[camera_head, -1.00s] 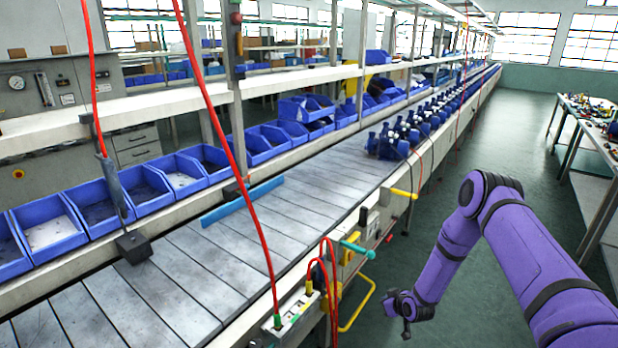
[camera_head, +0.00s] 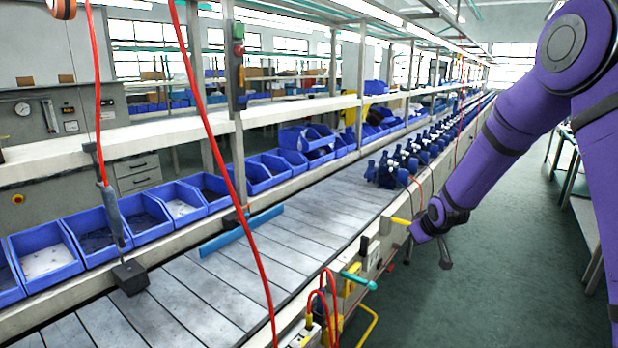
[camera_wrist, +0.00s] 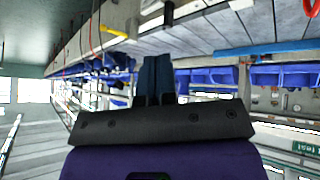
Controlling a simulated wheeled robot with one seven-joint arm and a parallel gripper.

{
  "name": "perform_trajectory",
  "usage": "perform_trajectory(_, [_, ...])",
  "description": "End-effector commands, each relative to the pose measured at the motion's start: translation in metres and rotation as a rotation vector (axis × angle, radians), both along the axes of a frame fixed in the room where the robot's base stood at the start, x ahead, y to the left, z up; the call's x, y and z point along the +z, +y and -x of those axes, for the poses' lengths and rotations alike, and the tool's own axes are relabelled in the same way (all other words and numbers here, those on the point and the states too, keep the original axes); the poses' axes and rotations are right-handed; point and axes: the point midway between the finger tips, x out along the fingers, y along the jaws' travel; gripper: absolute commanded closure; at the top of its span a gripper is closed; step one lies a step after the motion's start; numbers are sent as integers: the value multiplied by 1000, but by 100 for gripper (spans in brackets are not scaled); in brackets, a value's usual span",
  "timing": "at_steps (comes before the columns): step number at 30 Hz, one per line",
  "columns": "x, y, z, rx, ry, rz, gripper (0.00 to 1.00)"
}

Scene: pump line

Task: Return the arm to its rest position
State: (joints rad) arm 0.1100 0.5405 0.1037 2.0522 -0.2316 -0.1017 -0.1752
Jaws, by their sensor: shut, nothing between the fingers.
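My purple arm comes in from the right in the head view, its elbow raised high and its forearm sloping down to the left. My gripper (camera_head: 445,252) hangs beside the conveyor's right edge, near a yellow handle. In the wrist view my gripper (camera_wrist: 157,60) shows two dark fingers side by side, shut with nothing between them. The wrist view is turned, with the conveyor edge and blue bins beyond the fingers.
The slatted conveyor (camera_head: 235,265) runs into the distance, with blue pumps (camera_head: 395,170) on it. Blue bins (camera_head: 95,240) line its left side. A yellow handle (camera_head: 401,221) and a teal handle (camera_head: 358,280) stick out rightwards. Red cables hang in front. The green aisle floor (camera_head: 500,270) is clear.

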Motion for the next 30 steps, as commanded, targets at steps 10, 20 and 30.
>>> perform_trajectory(10, [115, -3, 73, -86, 37, 16, 100])
perform_trajectory(20, [195, -3, 164, -172, 76, 0, 100])
perform_trajectory(30, [245, -1, 272, -252, 119, -44, 100])
